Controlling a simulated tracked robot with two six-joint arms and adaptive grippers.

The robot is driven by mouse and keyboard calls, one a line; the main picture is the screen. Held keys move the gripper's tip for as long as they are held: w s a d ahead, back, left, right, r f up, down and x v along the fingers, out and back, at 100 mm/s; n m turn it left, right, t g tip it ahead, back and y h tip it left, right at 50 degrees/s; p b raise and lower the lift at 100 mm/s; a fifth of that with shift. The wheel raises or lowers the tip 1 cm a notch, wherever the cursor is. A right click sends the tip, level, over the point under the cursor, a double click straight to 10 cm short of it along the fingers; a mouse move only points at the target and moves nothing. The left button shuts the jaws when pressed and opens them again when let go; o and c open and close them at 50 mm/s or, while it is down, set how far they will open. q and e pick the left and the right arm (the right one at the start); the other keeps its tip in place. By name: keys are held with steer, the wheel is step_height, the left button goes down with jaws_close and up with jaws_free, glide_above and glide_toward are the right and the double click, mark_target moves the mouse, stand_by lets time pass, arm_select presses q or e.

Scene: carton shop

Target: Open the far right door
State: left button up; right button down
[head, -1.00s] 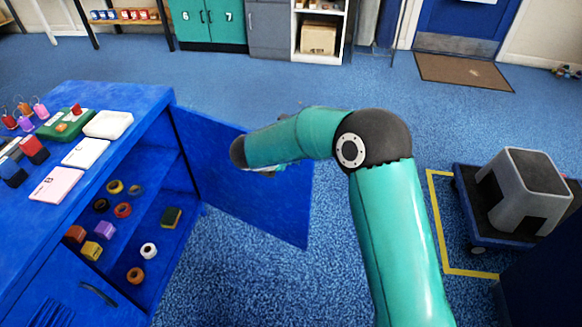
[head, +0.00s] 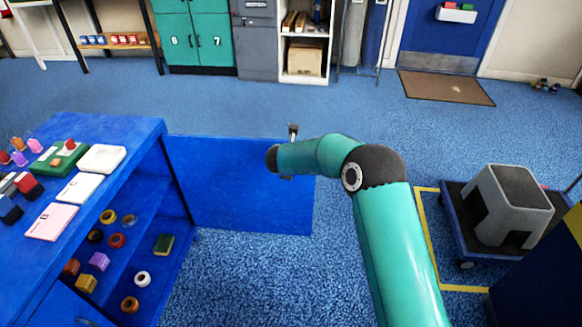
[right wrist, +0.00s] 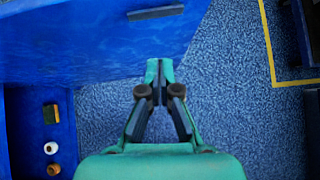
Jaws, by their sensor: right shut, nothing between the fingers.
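The far right door (head: 235,190) is a blue panel at the far end of the blue cabinet (head: 135,150). It stands wide open, with its face toward me and the shelves behind the opening exposed. It fills the upper left of the right wrist view (right wrist: 80,45), where a dark bar (right wrist: 155,12) shows near its edge. My right gripper (right wrist: 156,92) is shut and empty, close beside the door. Whether it touches the door I cannot tell. My left gripper is not in view.
Cabinet shelves hold rolls, small blocks and a green sponge (head: 164,244). Cards, a white tray (head: 102,158) and other small items lie on top. A grey step stool (head: 508,205) stands on a trolley at right. Blue floor beyond the door is clear.

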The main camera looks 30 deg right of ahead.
steer(key=s+f+v, duration=0.2)
steer(key=v, duration=1.1)
steer(key=s+a+f+m+g+y+b, duration=0.1)
steer(key=s+f+g, duration=0.2)
steer(key=s+f, duration=0.55)
steer(key=s+f+m+g+y, duration=0.25)
steer(key=s+f, duration=0.35)
steer(key=f, duration=0.6)
steer(key=s+a+f+m+y, duration=0.35)
steer(key=s+a+m, duration=0.45)
steer(key=m, duration=0.5)
steer(key=s+a+f+m+y, duration=0.35)
steer(key=s+a+m, duration=0.45)
steer(key=m, duration=0.6)
arm_select(q)
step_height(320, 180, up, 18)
steer(key=p, duration=1.9)
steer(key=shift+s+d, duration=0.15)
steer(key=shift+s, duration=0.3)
arm_select(e)
step_height(320, 180, up, 19)
steer(key=s, duration=0.1)
steer(key=shift+d+f+g+h, duration=0.2)
steer(key=shift+d+g+h, duration=0.15)
steer(key=shift+d, duration=0.05)
